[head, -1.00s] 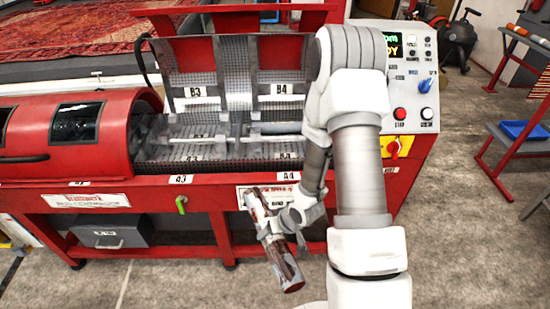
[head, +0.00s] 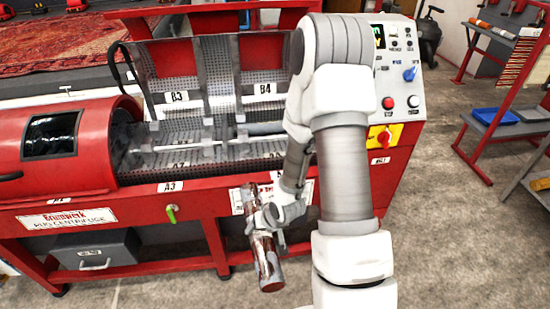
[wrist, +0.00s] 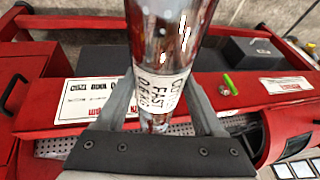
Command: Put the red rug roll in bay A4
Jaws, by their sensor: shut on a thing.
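The red rug roll (head: 267,262), dark red with shiny silvery patches, is held in my gripper (head: 262,216) in front of the red centrifuge. It stands steep and slightly tilted in the head view. In the wrist view the roll (wrist: 160,30) passes between both fingers and bears a white label reading "FAST" and "0.6 KG". Bay A4 (head: 255,152) is the front right part of the open perforated drum, below the B4 plate (head: 262,89). My arm hides its right side and most of its front label. The roll is outside the drum, apart from it.
The centrifuge's front rail with the A3 label (head: 171,187) and a green-handled valve (head: 171,212) lies left of the roll. A red domed cover (head: 70,150) stands at left, a control panel (head: 397,80) at right. A rack with a blue tray (head: 492,116) stands far right.

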